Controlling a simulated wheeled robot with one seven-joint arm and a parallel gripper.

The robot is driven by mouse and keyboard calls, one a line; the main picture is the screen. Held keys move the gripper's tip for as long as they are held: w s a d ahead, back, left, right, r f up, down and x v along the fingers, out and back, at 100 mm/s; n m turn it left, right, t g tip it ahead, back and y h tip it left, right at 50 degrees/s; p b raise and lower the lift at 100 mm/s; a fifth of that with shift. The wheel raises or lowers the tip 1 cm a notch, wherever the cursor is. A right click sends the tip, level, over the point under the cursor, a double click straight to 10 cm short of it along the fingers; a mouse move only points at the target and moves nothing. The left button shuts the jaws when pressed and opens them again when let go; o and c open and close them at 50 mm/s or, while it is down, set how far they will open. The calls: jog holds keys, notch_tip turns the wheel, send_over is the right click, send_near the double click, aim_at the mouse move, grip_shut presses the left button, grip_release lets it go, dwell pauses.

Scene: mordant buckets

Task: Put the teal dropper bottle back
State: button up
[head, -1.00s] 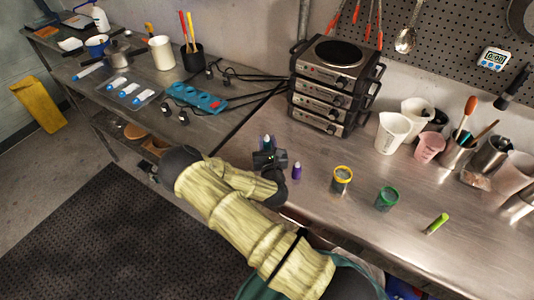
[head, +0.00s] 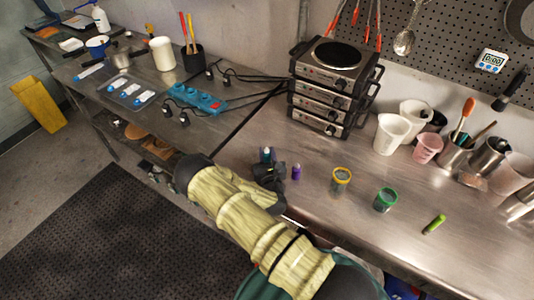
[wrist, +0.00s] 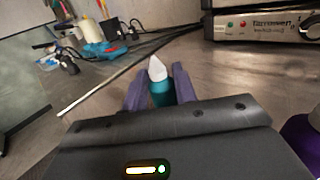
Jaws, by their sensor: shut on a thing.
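The teal dropper bottle (wrist: 161,92) has a white pointed tip and stands between my gripper's two purple-grey fingers in the wrist view. My gripper (wrist: 160,93) is shut on it. In the head view the bottle (head: 266,154) shows just beyond my gripper (head: 268,168), low over the steel bench near its front left part. The bottle's lower part is hidden by my gripper, so I cannot tell whether it touches the bench. A purple bottle (head: 296,172) stands just right of my gripper, and its edge shows in the wrist view (wrist: 302,135).
A yellow-rimmed jar (head: 341,181), a green-rimmed jar (head: 385,199) and a green marker (head: 434,224) are on the bench to the right. Stacked hotplates (head: 333,88) stand behind. A blue power strip (head: 194,98) with cables lies on the left bench. Bare steel lies between hotplates and jars.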

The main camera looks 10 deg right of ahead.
jog(key=shift+f, duration=0.2)
jog(key=o, duration=1)
jog(key=shift+c, duration=0.2)
jog(key=shift+w+r, duration=0.1)
jog(key=shift+r, duration=0.1)
jog(key=shift+s+f, duration=0.1)
jog(key=shift+s, duration=0.1)
jog(key=s+b, duration=0.1)
jog(key=s, duration=0.2)
jog(key=s+b, duration=0.2)
jog(key=s, duration=0.2)
jog(key=s+a+b, duration=0.1)
jog(key=s, duration=0.3)
jog(key=shift+a+f, duration=0.1)
jog(key=shift+s+a, duration=0.1)
jog(key=shift+s, duration=0.3)
